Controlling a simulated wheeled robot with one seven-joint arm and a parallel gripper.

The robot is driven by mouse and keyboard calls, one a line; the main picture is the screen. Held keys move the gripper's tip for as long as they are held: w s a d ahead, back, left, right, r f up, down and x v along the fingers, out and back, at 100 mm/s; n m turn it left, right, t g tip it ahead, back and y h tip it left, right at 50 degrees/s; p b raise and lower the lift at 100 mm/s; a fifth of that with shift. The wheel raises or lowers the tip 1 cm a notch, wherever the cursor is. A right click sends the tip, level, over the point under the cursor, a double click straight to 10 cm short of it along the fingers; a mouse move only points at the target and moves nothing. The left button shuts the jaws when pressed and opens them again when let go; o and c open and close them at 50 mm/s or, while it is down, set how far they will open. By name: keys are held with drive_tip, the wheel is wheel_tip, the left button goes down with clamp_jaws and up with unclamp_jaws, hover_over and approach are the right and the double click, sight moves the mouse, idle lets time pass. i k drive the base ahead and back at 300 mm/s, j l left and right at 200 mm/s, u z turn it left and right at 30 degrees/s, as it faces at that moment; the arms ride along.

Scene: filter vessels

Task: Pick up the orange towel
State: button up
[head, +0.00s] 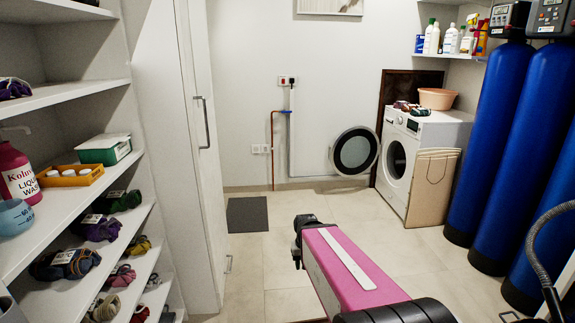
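I cannot make out a clearly orange towel in the head view. Several small rolled cloths with pale labels lie on the left shelves, among them a yellowish one (138,246), a purple one (98,228) and a dark one (65,263). More small cloth rolls (405,106), dark and reddish, lie on top of the washing machine (430,128), left of a peach-orange basin (437,98). My pink arm link reaches forward at the lower middle, over the floor. I cannot make out my gripper's fingers.
White shelves (65,95) line the left side, beside a tall white cabinet (170,130). Blue tanks (488,140) stand at right. The tiled floor between is mostly clear, with a grey mat (247,214).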

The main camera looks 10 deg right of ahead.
sight(405, 108)
drive_tip(key=i+l+z, duration=0.1)
drive_tip(key=i+z, duration=0.4)
drive_tip(key=i, duration=0.4)
drive_tip(key=i+j+z, duration=0.2)
drive_tip(key=i+z, duration=0.3)
drive_tip(key=i, duration=0.4)
